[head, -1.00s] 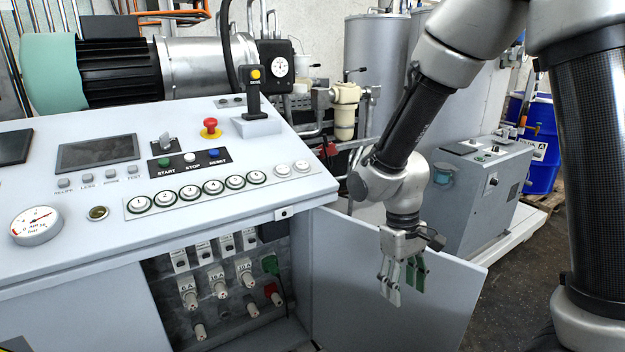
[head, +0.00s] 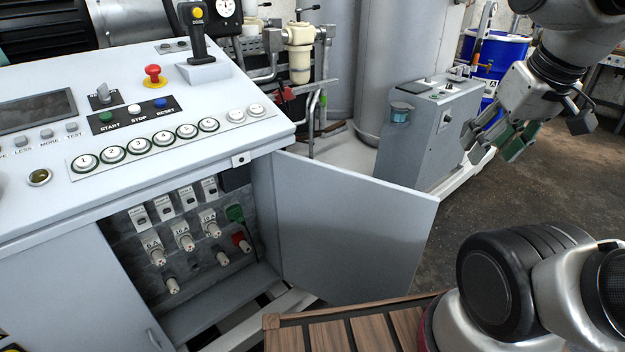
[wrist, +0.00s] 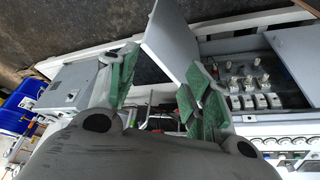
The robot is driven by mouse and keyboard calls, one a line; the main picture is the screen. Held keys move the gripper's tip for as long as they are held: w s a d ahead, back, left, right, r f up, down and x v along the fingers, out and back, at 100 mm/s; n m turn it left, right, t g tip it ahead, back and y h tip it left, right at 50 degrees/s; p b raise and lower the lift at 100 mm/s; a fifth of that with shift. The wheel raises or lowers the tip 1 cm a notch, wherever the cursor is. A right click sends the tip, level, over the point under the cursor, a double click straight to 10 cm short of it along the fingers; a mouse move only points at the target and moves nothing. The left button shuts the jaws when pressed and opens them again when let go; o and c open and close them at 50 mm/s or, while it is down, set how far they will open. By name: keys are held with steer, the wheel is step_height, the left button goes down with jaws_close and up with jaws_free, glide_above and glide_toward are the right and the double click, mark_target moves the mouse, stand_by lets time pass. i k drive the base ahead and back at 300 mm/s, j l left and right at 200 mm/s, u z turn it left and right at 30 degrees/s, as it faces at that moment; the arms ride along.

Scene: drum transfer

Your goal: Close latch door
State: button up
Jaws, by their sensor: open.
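The latch door (head: 350,222) is a light grey panel hinged at the right side of the control cabinet's lower opening. It stands swung open to the right, showing fuses and switches inside. In the wrist view the door (wrist: 170,42) shows beyond the fingers, beside the open compartment. My gripper (head: 497,140) is to the right of the door's free edge, apart from it, with its green-padded fingers open and empty. In the wrist view the open fingers (wrist: 160,88) are spread wide with nothing between them. A small latch tab (head: 240,159) is on the cabinet edge above the opening.
The fuse compartment (head: 180,285) is open at the cabinet's front. A grey machine box (head: 425,135) stands behind the door. A wooden slatted deck (head: 340,330) is in front, below the door. A blue drum (head: 495,55) stands at the back.

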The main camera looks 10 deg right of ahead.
mark_target(346, 237)
steer(key=k+j+u, duration=0.2)
steer(key=k, duration=0.45)
steer(key=u, duration=0.4)
steer(key=l+u, duration=0.1)
steer(key=u, duration=1.15)
steer(key=l+u, duration=0.1)
steer(key=u, duration=0.3)
steer(key=k+l+u, duration=0.1)
steer(key=k+l, duration=0.15)
steer(key=l, duration=0.25)
steer(key=k+l, duration=0.25)
steer(key=l, duration=0.2)
steer(key=k+l+u, duration=0.15)
steer(key=l, duration=0.35)
steer(key=k+l, duration=0.55)
steer(key=l, duration=0.2)
steer(key=k+l, duration=0.2)
steer(key=l, duration=0.25)
steer(key=k+l, duration=0.25)
steer(key=l, duration=0.15)
steer(key=k+l, duration=0.2)
steer(key=l, duration=0.2)
steer(key=k+l, duration=0.2)
steer(key=l, duration=0.25)
steer(key=k+l, duration=0.2)
steer(key=l, duration=0.2)
steer(key=k+l, duration=0.2)
steer(key=l, duration=0.2)
steer(key=u, duration=0.05)
